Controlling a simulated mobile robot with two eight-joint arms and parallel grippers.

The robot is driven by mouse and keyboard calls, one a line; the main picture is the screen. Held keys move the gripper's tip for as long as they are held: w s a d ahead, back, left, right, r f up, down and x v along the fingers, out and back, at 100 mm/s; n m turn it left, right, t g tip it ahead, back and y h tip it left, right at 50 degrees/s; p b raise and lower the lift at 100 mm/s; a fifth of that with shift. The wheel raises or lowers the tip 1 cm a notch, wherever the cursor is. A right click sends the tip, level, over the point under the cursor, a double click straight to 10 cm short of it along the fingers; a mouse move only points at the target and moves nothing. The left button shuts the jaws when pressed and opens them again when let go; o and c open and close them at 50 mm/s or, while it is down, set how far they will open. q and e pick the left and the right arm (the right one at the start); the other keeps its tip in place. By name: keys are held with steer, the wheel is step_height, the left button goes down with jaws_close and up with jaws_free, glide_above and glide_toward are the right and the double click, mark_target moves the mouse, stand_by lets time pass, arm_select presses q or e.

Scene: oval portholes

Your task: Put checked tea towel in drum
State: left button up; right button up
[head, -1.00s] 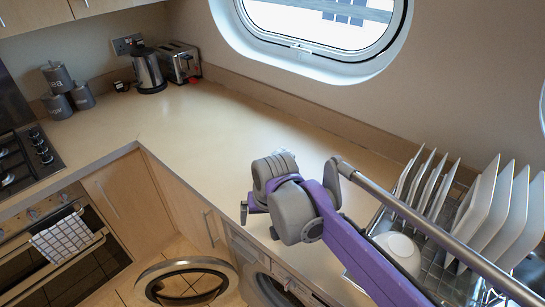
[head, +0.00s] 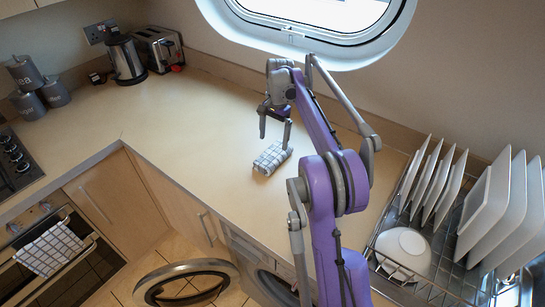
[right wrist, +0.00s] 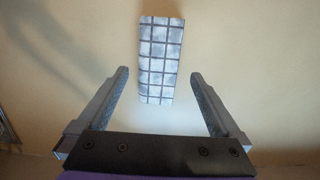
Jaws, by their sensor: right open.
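A folded white and dark checked tea towel (head: 271,158) lies on the worktop. My right gripper (head: 275,128) is open above it, fingers pointing down. In the right wrist view the folded towel (right wrist: 161,60) lies beyond and between the two open fingertips, with nothing held. The washing machine (head: 240,254) stands under the counter; its round door (head: 187,283) hangs open. The drum inside is mostly hidden by my right arm and the counter edge. My left gripper is not in view.
Another checked towel (head: 49,249) hangs on the oven handle. A dish rack with plates (head: 487,210) and a bowl (head: 403,250) stands right of my arm. A kettle (head: 125,59) and toaster (head: 158,48) stand at the back left. The worktop between is clear.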

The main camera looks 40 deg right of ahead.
mark_target(274, 153)
step_height(274, 153, down, 2)
steer(key=shift+s, duration=0.1)
steer(key=shift+d+f, duration=0.15)
steer(key=shift+f, duration=2.6)
steer(key=shift+c, duration=0.3)
steer(key=c, duration=1)
steer(key=shift+r, duration=0.1)
step_height(274, 153, up, 10)
steer(key=shift+f, duration=0.1)
